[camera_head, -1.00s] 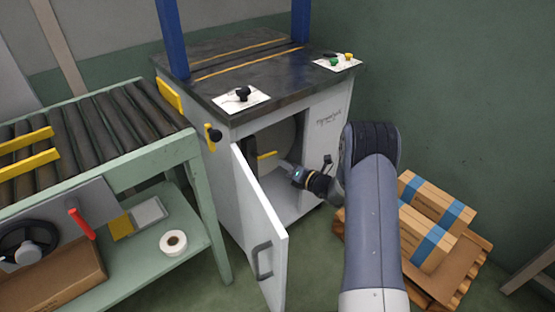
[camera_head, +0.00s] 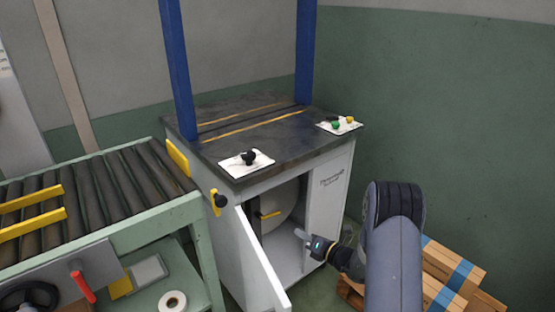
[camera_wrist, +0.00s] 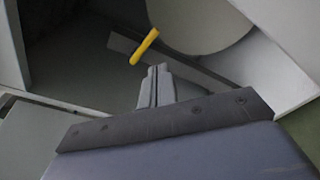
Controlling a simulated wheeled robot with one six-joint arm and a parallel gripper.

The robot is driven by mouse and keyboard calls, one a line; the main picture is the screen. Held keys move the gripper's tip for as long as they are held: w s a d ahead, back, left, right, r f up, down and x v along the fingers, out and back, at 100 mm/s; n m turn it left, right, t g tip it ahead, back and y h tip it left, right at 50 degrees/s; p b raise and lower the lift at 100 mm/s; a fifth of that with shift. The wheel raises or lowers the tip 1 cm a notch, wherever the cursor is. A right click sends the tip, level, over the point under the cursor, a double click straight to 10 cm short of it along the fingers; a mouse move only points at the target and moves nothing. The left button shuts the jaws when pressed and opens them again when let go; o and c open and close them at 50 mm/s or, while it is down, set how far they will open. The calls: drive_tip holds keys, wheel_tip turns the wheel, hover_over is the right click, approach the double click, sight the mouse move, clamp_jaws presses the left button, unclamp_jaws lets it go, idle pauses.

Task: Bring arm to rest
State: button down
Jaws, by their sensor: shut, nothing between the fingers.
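My gripper (camera_head: 301,235) is at the open front of the white cabinet (camera_head: 325,205), on the right side of the opening. In the wrist view its fingers (camera_wrist: 155,85) are together with nothing between them. They point toward the cabinet's inside, where a yellow handle (camera_wrist: 145,46) and a large pale round part (camera_wrist: 200,22) show. The yellow handle also shows in the head view (camera_head: 267,215), left of my gripper and apart from it. The cabinet door (camera_head: 262,262) stands open to the left. My arm reaches in from the lower right.
A roller conveyor (camera_head: 98,200) stands at the left, with a roll of tape (camera_head: 172,302) on its lower shelf. Cardboard boxes (camera_head: 450,275) are stacked at the lower right. A black knob (camera_head: 250,158) and coloured buttons (camera_head: 340,124) sit on the cabinet's top.

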drive_tip(key=a+r+b+x, duration=0.1)
drive_tip(key=b+x, duration=0.1)
drive_tip(key=x, duration=0.5)
drive_tip(key=s+a+f+m+y+p, duration=0.1)
drive_tip(key=s+a+f+m+p, duration=0.3)
drive_tip(key=a+m, duration=0.4)
drive_tip(key=shift+s+a+f+m+t, duration=0.3)
drive_tip(key=shift+a, duration=0.45)
